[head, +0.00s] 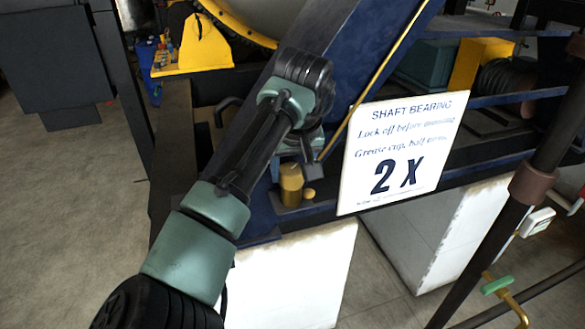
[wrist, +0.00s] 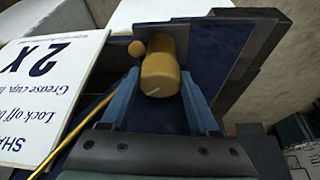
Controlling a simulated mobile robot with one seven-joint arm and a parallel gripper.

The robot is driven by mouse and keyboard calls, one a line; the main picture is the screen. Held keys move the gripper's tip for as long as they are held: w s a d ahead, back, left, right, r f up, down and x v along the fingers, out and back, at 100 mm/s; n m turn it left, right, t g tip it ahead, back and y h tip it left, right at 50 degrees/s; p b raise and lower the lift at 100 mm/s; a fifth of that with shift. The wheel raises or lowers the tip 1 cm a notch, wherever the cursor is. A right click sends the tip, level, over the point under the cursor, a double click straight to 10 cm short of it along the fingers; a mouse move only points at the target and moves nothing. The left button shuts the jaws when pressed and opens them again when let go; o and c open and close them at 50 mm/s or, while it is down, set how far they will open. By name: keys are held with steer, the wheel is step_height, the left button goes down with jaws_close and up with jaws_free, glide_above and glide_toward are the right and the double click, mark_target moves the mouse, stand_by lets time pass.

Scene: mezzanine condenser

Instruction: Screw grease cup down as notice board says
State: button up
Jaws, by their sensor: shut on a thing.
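The brass grease cup (head: 291,180) stands on a dark bracket at the blue frame, with a small brass knob beside it. In the wrist view the grease cup (wrist: 160,72) shows as a rounded cylinder with a short white mark on its near end. My gripper (wrist: 162,98) has one blue finger on each side of the cup and is shut on it. In the head view my gripper (head: 305,150) is at the cup's top, partly hidden by my arm. The notice board (head: 398,150) reads "SHAFT BEARING", "Lock off before" something blurred, "Grease cup, half turns", "2 X".
The notice board stands close beside the cup. A thin yellow rod (head: 368,85) runs along the sloping blue beam (head: 350,55). A dark post (head: 500,220) and a brass valve with a green handle (head: 497,285) are at right. Open floor (head: 70,220) lies left.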

steer(key=m, duration=0.2)
steer(key=m+h+p, duration=0.1)
steer(key=m, duration=0.1)
steer(key=shift+a+r+h, duration=0.1)
steer(key=shift+h, duration=0.2)
steer(key=shift+a+m+h+p, duration=0.1)
steer(key=shift+m+h+p, duration=0.4)
steer(key=shift+m, duration=1.1)
steer(key=o, duration=1.4)
